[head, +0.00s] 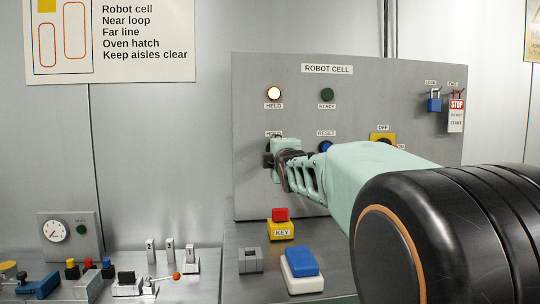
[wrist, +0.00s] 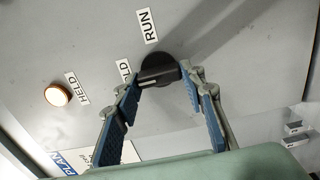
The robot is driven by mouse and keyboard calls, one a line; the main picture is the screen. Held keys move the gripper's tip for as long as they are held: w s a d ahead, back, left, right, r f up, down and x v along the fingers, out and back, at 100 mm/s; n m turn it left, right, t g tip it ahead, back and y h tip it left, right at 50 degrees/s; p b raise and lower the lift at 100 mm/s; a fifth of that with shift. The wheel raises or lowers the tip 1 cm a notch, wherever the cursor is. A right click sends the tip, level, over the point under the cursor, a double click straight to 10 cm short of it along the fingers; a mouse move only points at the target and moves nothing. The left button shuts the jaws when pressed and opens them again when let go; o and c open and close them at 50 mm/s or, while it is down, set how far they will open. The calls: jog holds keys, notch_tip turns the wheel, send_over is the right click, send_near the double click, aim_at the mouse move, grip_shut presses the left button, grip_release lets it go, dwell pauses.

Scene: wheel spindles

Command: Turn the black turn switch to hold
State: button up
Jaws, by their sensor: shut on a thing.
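The black turn switch (wrist: 158,64) is on the grey panel in the wrist view, a round knob with a raised bar across it. My gripper (wrist: 161,80) has its blue-padded fingers on either side of the bar, shut on it. A RUN label (wrist: 149,26) is above the knob. A partly hidden label ending in "LD" (wrist: 124,70) is at its left, beside the bar's left end. In the head view my gripper (head: 277,158) is at the panel's left side and hides most of the switch. I cannot tell exactly where the switch's pointer stands.
The HELD lamp (head: 274,93) is lit; the READY lamp (head: 327,95) is dark green. A blue RESET button (head: 326,146) and a yellow-backed switch (head: 382,139) are right of my gripper. Below are a red-topped KEY block (head: 281,225) and a blue-topped block (head: 302,263).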

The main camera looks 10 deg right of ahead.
dwell(0.3)
jog(key=o, duration=1.2)
jog(key=shift+c, duration=0.2)
